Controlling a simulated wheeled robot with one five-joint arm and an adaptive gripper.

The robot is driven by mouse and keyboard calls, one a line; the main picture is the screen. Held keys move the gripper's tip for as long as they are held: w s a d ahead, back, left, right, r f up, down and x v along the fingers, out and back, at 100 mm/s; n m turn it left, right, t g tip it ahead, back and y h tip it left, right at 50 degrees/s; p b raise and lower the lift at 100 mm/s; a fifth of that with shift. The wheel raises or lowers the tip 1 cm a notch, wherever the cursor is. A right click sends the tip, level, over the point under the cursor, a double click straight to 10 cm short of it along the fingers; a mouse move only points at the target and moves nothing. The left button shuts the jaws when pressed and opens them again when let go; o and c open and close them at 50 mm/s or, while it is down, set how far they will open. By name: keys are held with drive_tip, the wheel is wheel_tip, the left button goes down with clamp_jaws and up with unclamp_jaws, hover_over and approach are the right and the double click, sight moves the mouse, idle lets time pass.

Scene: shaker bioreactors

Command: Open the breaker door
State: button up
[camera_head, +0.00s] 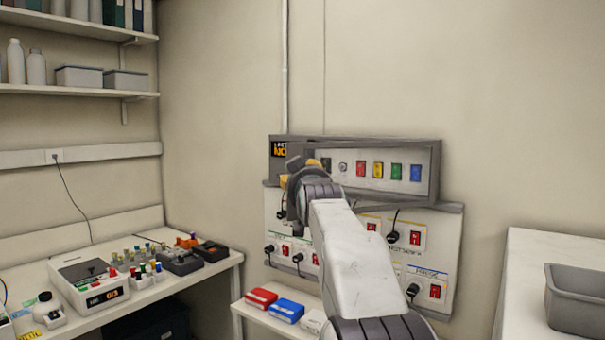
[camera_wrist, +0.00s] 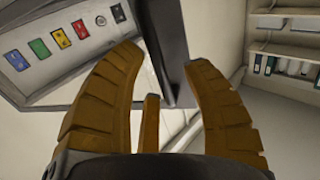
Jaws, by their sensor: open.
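The grey breaker box (camera_head: 437,170) is on the wall in the head view, with a row of coloured switches inside its frame. My gripper (camera_head: 300,172) is at its left part, and my arm hides some of the box's lower left. In the wrist view the switch panel (camera_wrist: 35,75) is at upper left, turned over. A dark grey bar (camera_wrist: 166,35), seemingly an edge of the door or frame, runs between the spread orange fingers of my gripper (camera_wrist: 161,60). Contact cannot be told. Whether the door stands ajar is unclear.
A socket board (camera_head: 446,245) with plugs and red switches is below the box. A low shelf with red and blue boxes (camera_head: 285,310) stands under it. A bench (camera_head: 215,280) with lab devices is at left. A grey bin (camera_head: 575,300) is on the right counter.

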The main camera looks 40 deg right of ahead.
drive_tip(key=shift+w+d, duration=0.15)
drive_tip(key=shift+w, duration=0.1)
drive_tip(key=shift+c, duration=0.2)
clamp_jaws()
idle(0.4)
